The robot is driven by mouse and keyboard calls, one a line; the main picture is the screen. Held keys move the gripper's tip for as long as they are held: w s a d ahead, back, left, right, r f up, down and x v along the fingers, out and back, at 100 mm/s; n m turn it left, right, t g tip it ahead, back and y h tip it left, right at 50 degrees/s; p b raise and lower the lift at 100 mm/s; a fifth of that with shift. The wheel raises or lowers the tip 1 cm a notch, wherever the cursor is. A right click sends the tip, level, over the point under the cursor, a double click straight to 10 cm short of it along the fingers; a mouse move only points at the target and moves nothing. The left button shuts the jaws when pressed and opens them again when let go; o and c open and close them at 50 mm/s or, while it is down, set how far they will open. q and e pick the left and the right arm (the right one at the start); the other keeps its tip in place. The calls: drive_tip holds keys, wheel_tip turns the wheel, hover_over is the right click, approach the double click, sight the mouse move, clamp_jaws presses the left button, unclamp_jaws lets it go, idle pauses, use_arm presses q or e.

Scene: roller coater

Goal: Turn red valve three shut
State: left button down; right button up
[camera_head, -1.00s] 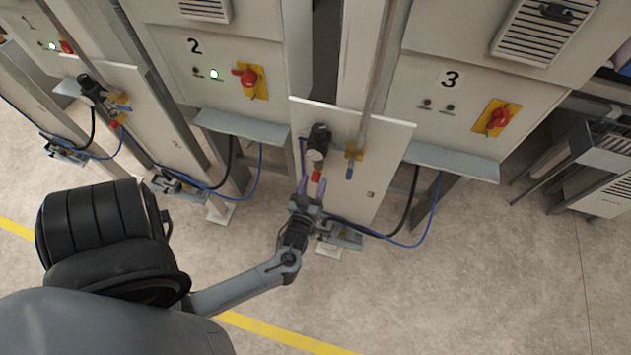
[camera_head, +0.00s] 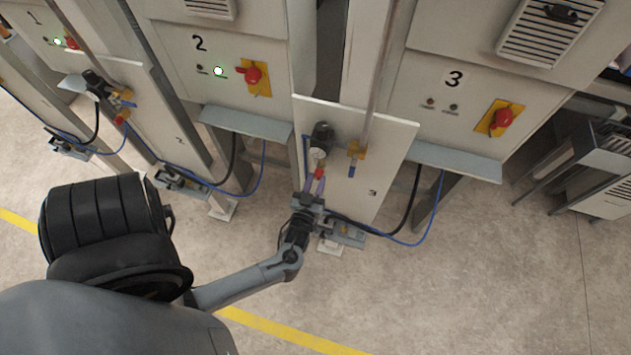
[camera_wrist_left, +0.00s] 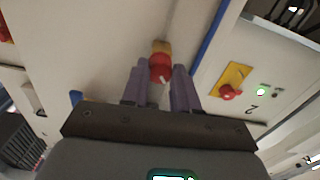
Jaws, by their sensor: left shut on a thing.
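My right gripper is not in view.
A yellow fitting with a blue lever (camera_head: 354,160) is just right of the valve. A grey ledge (camera_head: 455,161) and hanging black and blue hoses (camera_head: 428,230) are further right. Cabinet 3 has a red rotary switch (camera_head: 501,119). The floor in front is clear.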

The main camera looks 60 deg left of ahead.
use_arm(q)
drive_tip(key=m+p, duration=0.2)
drive_tip(key=m, duration=0.2)
drive_tip(key=shift+r+m+p, duration=0.1)
drive_tip(key=shift+m+p, duration=0.2)
drive_tip(key=shift+m, duration=0.1)
drive_tip(key=shift+m+p, duration=0.75)
drive_tip(key=shift+m, duration=1.05)
drive_tip(key=c, duration=0.9)
unclamp_jaws()
drive_tip(key=shift+o, duration=0.2)
drive_tip(key=b+v, duration=0.2)
drive_tip(key=v, duration=0.8)
drive_tip(key=shift+s+d, duration=0.25)
drive_tip(key=shift+s, duration=0.05)
